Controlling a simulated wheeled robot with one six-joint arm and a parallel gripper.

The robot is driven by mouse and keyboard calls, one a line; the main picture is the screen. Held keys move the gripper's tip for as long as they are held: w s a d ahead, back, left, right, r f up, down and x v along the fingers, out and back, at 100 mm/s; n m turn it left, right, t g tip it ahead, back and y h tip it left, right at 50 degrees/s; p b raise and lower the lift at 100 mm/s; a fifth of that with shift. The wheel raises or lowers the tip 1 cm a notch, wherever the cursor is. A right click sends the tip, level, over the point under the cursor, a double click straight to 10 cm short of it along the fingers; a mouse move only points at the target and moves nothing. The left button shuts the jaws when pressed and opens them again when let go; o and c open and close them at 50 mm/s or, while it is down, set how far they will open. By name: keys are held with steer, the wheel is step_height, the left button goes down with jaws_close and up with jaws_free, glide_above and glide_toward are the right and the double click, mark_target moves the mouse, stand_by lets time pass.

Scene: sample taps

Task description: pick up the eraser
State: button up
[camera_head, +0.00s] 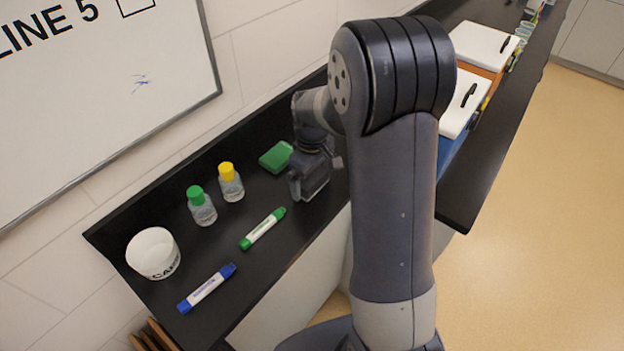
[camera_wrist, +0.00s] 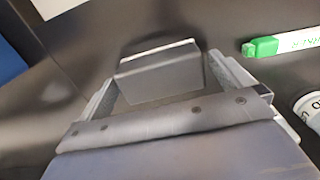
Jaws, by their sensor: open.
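The eraser (camera_head: 276,157) is a green block lying on the black shelf near the wall, beyond the bottles in the head view. My gripper (camera_head: 310,188) is just to its right and a little nearer, low over the shelf. It appears apart from the eraser, and nothing is seen held. In the wrist view my gripper (camera_wrist: 162,76) shows as grey parts above the dark surface, and the jaws are open. I cannot make out the green eraser in the wrist view.
A green marker (camera_head: 263,229), also in the wrist view (camera_wrist: 283,43), lies near the shelf's front edge. A yellow-capped bottle (camera_head: 231,185), a green-capped bottle (camera_head: 202,207), a white cup (camera_head: 153,254) and a blue marker (camera_head: 207,288) stand or lie to the left. A whiteboard (camera_head: 110,80) hangs behind.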

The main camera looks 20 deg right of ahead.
mark_target(312, 177)
steer(key=shift+f, duration=0.15)
steer(key=c, duration=0.9)
step_height(312, 177, up, 10)
steer(key=shift+r+b, duration=0.1)
steer(key=shift+b, duration=0.35)
